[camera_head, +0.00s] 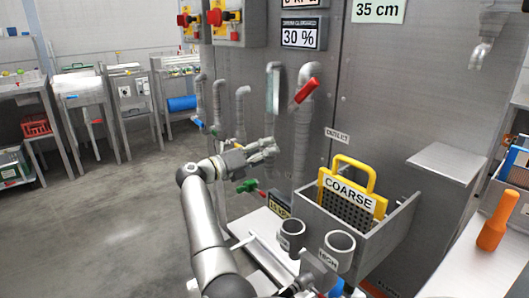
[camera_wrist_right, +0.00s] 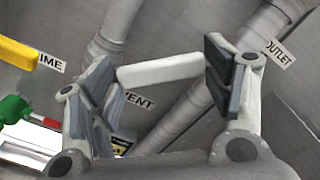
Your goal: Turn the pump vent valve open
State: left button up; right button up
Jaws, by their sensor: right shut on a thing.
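The vent valve's white lever (camera_wrist_right: 160,70) lies between the two finger pads of my right gripper (camera_wrist_right: 162,85), which is shut on it. The VENT label (camera_wrist_right: 136,104) is partly hidden behind a finger. In the head view my right gripper (camera_head: 266,150) reaches the pipes on the grey metal panel, where its fingers largely hide the lever. My left gripper is not in view.
A yellow COARSE screen (camera_head: 350,195) stands in a bin at right.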

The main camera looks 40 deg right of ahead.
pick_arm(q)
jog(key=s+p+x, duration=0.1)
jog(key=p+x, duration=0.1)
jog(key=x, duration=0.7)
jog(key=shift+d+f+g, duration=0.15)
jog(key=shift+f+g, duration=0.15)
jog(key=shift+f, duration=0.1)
pick_arm(e)
jog(key=w+r+n, duration=0.2)
jog(key=w+n, duration=0.3)
jog(key=n, duration=0.4)
jog(key=shift+w+d+r+n, duration=0.25)
jog(key=shift+w+d+n, duration=0.05)
jog(key=shift+w, duration=0.1)
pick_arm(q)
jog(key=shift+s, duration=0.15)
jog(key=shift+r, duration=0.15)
pick_arm(e)
jog(key=o, duration=1.4)
jog(key=shift+w, duration=0.1)
jog(key=shift+o, duration=0.2)
